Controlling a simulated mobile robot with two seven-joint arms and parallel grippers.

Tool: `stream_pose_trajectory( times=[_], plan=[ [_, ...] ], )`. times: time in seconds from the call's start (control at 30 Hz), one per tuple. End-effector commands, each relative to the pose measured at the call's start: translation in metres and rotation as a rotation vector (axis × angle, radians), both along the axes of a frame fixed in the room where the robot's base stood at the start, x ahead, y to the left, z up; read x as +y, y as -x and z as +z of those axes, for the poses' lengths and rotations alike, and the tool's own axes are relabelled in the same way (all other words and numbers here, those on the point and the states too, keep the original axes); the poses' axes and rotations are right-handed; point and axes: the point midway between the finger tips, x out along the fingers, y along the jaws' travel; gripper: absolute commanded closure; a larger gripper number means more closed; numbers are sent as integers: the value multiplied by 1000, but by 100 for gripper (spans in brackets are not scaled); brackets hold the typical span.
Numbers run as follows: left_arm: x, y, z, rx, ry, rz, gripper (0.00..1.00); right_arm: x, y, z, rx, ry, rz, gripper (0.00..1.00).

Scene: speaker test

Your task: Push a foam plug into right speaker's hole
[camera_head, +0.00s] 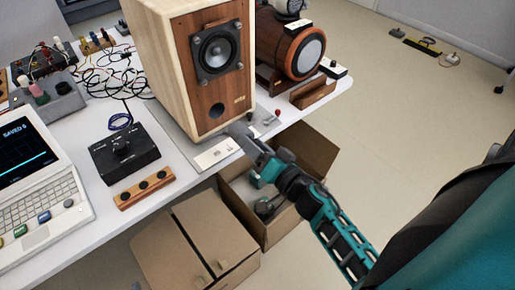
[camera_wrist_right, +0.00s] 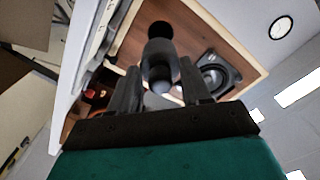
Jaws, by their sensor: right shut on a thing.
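The speaker (camera_head: 181,75) is a pale wood cabinet with a brown front, standing upright on the table. Its round dark hole (camera_head: 216,111) is low on the front, below the driver (camera_head: 217,50). My right gripper (camera_head: 240,130) is just in front of and slightly below right of the hole. In the right wrist view it is shut on a dark grey foam plug (camera_wrist_right: 159,55), held between its fingers with the speaker front (camera_wrist_right: 196,35) behind. I cannot tell whether the plug touches the hole. My left gripper is not in view.
A dark barrel-shaped device (camera_head: 305,54) stands right of the speaker. A black control box (camera_head: 124,153), a wooden strip (camera_head: 146,188) with dark round spots and a laptop-like instrument (camera_head: 35,185) are to the left. Open cardboard boxes (camera_head: 200,240) stand below the table edge.

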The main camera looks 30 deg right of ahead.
Motion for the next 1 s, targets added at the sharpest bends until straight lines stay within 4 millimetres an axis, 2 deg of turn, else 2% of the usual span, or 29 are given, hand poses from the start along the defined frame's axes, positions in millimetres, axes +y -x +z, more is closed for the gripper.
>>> stream_pose_trajectory(
  times=[0.5, 0.8, 1.0],
  plan=[
    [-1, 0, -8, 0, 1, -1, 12, 6, -42, 0, -2, 1, 1, 89],
    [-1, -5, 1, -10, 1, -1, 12, 9, -64, 1, -1, 0, 1, 89],
    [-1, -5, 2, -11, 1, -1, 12, 10, -70, 1, 0, 0, 0, 89]
  ],
)
